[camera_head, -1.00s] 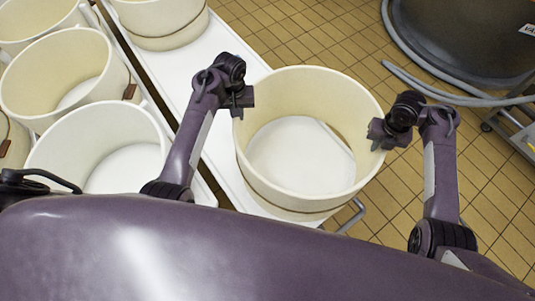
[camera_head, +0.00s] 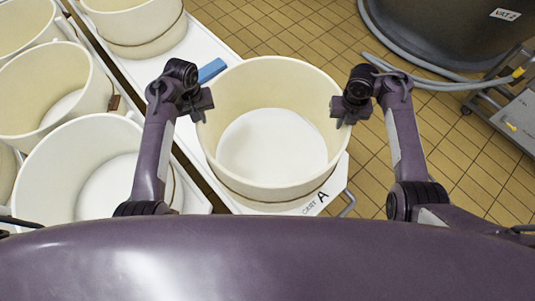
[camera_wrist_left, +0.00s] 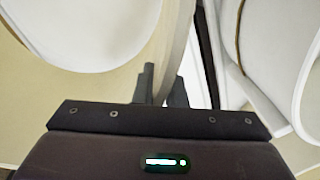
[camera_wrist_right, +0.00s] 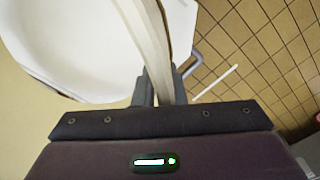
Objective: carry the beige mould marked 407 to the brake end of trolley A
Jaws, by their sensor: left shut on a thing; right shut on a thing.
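A large round beige mould (camera_head: 270,85), open at the top with a whitish floor, is held between my two grippers. No number shows on it. My left gripper (camera_head: 201,104) is shut on its left rim, and my right gripper (camera_head: 346,110) is shut on its right rim. The rim between the fingers also shows in the left wrist view (camera_wrist_left: 175,45) and the right wrist view (camera_wrist_right: 150,35). The mould is over the near end of white trolley A (camera_head: 336,178), lettered "CART A". I cannot tell whether it touches the deck. No brake is identifiable.
A blue piece (camera_head: 211,70) is at the trolley's edge behind my left gripper. Another beige mould (camera_head: 140,25) stands farther along. Several moulds (camera_head: 70,150) crowd the left. A dark vat (camera_head: 430,30) with grey hoses (camera_head: 440,83) stands back right. Tiled floor (camera_head: 300,40) lies between.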

